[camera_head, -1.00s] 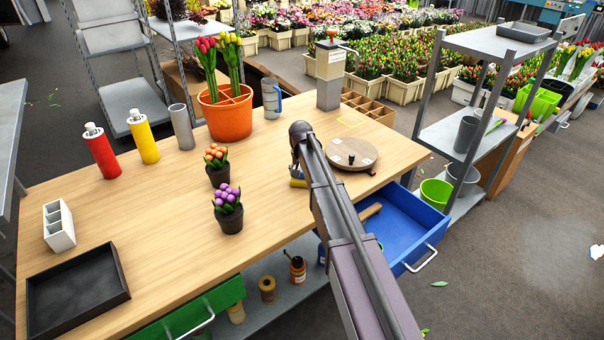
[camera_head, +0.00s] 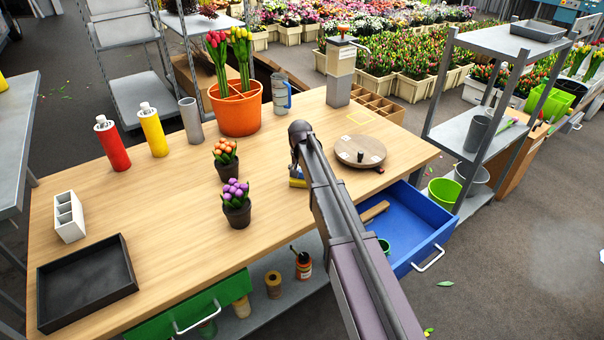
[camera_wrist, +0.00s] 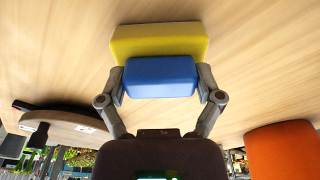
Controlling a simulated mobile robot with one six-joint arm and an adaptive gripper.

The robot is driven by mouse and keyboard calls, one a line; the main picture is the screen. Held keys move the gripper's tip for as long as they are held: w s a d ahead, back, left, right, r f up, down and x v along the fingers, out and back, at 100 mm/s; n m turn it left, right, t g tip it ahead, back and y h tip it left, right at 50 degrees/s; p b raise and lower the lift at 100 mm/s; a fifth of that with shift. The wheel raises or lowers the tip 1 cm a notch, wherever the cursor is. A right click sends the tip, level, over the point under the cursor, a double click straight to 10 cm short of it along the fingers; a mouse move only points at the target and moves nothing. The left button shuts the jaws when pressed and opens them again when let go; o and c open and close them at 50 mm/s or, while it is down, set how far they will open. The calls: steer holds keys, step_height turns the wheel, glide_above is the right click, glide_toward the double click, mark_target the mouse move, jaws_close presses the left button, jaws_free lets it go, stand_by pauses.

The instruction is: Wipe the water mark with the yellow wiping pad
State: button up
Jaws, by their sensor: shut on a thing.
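My gripper (camera_wrist: 160,85) is shut on the blue upper block (camera_wrist: 161,77) of the yellow wiping pad (camera_wrist: 158,42) in the wrist view. A finger presses each side of the block. In the head view, only a small part of the pad (camera_head: 297,181) shows beside my arm, over the wooden table (camera_head: 180,220) and left of the round turntable. My arm hides most of the gripper there. I cannot tell whether the pad touches the wood. I cannot make out a water mark in either view.
The turntable (camera_head: 361,150) stands to the right of the pad. Purple (camera_head: 236,202) and orange (camera_head: 226,155) potted tulips stand to the left. An orange pot (camera_head: 236,112) stands behind. An open blue drawer (camera_head: 415,235) juts from the front right. The table's left middle is clear.

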mark_target(293, 182)
steer(key=shift+a, duration=0.1)
steer(key=shift+s+a+f, duration=0.1)
steer(key=shift+s+a, duration=0.45)
steer(key=shift+a, duration=0.25)
steer(key=shift+s+a, duration=0.55)
steer(key=shift+a, duration=0.2)
steer(key=shift+s+a, duration=0.1)
steer(key=shift+a, duration=0.05)
steer(key=shift+s+a, duration=0.45)
steer(key=shift+a, duration=0.25)
steer(key=shift+s+a, duration=0.4)
steer(key=shift+a, duration=0.3)
steer(key=shift+r, duration=0.2)
step_height(293, 182, up, 6)
steer(key=p, duration=0.6)
steer(key=shift+f, duration=0.1)
step_height(293, 182, up, 3)
steer(key=p, duration=0.3)
